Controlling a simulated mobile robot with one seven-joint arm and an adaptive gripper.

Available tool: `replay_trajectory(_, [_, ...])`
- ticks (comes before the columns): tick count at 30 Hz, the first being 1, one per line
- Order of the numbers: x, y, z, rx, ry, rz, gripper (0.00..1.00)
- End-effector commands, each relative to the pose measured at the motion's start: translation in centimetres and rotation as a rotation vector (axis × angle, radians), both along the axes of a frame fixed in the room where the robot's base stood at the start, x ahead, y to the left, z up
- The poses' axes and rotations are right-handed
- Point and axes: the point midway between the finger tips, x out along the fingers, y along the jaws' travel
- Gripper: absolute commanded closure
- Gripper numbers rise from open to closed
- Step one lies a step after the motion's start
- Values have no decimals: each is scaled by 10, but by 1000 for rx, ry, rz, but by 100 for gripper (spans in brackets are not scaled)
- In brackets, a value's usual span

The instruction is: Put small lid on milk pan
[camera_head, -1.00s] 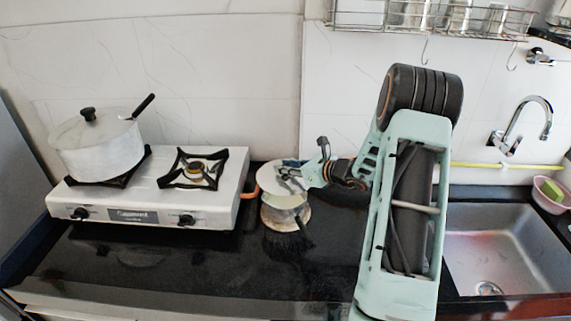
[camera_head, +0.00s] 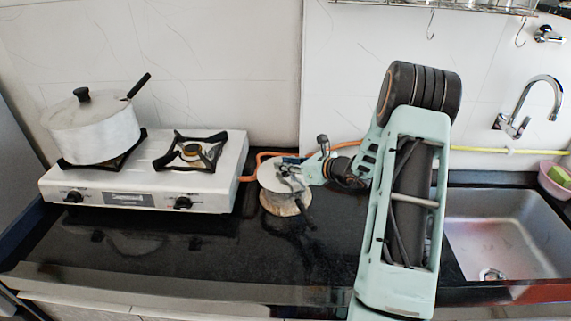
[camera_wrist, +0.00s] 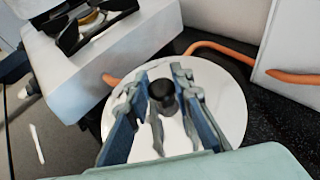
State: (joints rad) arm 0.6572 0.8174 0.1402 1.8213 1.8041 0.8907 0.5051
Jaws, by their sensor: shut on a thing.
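The small lid is a pale, shiny disc (camera_head: 268,174) with a black knob, which shows in the wrist view (camera_wrist: 162,91). My gripper (camera_head: 291,173) is shut on the knob, with a finger on each side of it in the wrist view. The lid is over the milk pan (camera_head: 283,204), a small pot on the black counter right of the stove, and covers its top. A dark handle (camera_head: 306,215) points toward the front. The rim is hidden, so I cannot tell whether lid and pan touch. The wrist view shows the lid's disc (camera_wrist: 228,112) but no clear part of the pan.
A white two-burner stove (camera_head: 213,190) stands to the left, with a larger lidded pot (camera_head: 95,135) on its left burner. An orange hose (camera_head: 345,147) runs behind the pan. A steel sink (camera_head: 500,235) lies to the right. The front counter (camera_head: 200,255) is clear.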

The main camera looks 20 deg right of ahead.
Motion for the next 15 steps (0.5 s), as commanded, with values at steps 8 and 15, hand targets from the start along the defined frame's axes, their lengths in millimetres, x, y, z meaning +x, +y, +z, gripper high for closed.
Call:
replay_trajectory(8, [0,0,-5,0,-1,0,100])
replay_trajectory(15, [0,0,-9,0,-1,0,100])
